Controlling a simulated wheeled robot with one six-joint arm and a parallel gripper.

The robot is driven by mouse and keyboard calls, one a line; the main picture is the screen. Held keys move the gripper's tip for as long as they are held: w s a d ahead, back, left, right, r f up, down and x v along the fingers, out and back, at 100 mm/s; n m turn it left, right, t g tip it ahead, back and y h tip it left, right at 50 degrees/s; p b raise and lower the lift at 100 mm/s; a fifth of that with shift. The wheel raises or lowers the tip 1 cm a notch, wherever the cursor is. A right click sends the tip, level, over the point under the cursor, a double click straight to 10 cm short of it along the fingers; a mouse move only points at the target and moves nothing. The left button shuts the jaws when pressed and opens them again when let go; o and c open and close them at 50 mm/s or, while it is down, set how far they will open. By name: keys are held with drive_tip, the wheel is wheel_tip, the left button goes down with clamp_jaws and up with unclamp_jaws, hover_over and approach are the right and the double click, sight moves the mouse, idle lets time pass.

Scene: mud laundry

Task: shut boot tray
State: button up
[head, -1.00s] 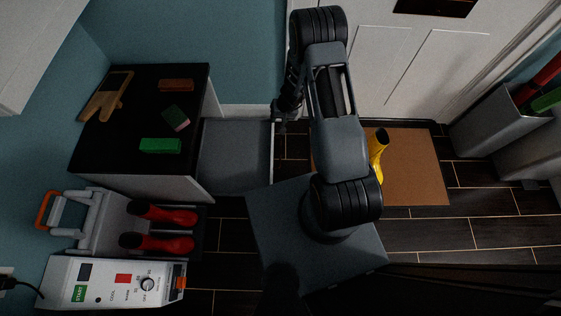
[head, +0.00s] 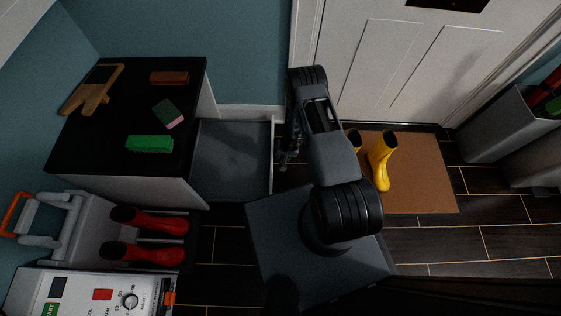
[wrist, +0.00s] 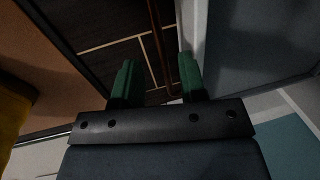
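The boot tray (head: 232,160) is a grey-floored drawer, pulled out of the right side of the black-topped cabinet (head: 125,110). It looks empty. My gripper (head: 284,160) is low, just outside the tray's front edge. In the wrist view my gripper (wrist: 158,68) has two green fingers spread apart. A thin copper-coloured handle bar (wrist: 157,40) shows between them, beside the tray's pale front panel (wrist: 191,25). I cannot tell whether either finger touches the bar or the panel.
Yellow boots (head: 381,162) stand on a brown mat (head: 425,175) right of my arm. Dark floor is open at lower right.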

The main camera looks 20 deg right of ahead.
drive_tip(key=shift+w+a+f+b, duration=0.15)
drive_tip(key=shift+f+b, duration=0.25)
drive_tip(key=shift+f, duration=0.65)
drive_tip(key=shift+w+a+f+b, duration=0.1)
drive_tip(key=shift+a+f+b, duration=0.2)
drive_tip(key=shift+f, duration=0.75)
drive_tip(key=shift+d, duration=0.1)
clamp_jaws()
